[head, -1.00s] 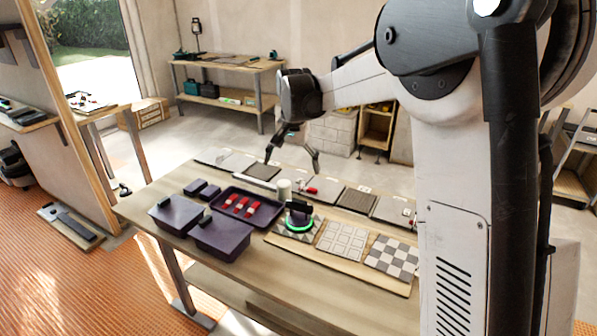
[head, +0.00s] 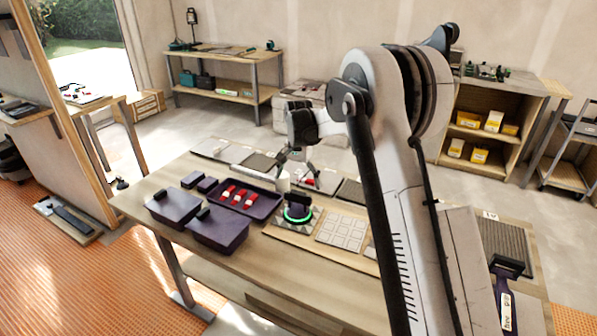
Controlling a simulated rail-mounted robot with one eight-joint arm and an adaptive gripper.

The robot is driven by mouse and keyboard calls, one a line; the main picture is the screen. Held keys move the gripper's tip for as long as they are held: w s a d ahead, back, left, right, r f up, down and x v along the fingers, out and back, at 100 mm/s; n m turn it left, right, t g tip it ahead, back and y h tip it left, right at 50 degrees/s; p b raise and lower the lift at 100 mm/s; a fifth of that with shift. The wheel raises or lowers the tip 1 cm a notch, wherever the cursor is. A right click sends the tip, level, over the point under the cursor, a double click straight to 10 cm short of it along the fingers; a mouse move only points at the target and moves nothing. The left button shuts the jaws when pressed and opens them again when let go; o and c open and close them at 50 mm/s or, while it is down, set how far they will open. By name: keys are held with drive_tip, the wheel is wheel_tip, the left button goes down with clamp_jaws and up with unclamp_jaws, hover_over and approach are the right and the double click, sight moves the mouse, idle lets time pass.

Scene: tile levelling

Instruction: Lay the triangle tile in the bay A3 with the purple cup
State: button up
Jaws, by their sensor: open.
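The purple cup (head: 297,211), dark with a bright green ring at its base, stands upright on the triangle-patterned tile (head: 278,222) at the near side of the bench. The cup hides much of that tile. My gripper (head: 297,168) is open above the far row of bays, behind the purple cup and apart from it. Its fingers point down, with nothing seen between them. A dark bay (head: 258,163) lies left of my gripper, and another (head: 350,191) lies to its right. The bay labels are too small to read, so I cannot tell which is A3.
A white cylinder (head: 282,184) stands just in front of my gripper. A purple tray (head: 262,208) holds red pieces; purple bins (head: 221,236) stand left. A grid tile (head: 341,230) lies right of the cup. A purple-handled tool (head: 506,290) is at far right.

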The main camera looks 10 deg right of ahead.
sight(298, 194)
wheel_tip(298, 194, down, 9)
drive_tip(key=shift+r, duration=0.1)
idle(0.3)
drive_tip(key=shift+c, duration=0.5)
drive_tip(key=c, duration=1.4)
drive_tip(key=shift+o, duration=1.2)
drive_tip(key=o, duration=1.3)
drive_tip(key=shift+c, duration=0.2)
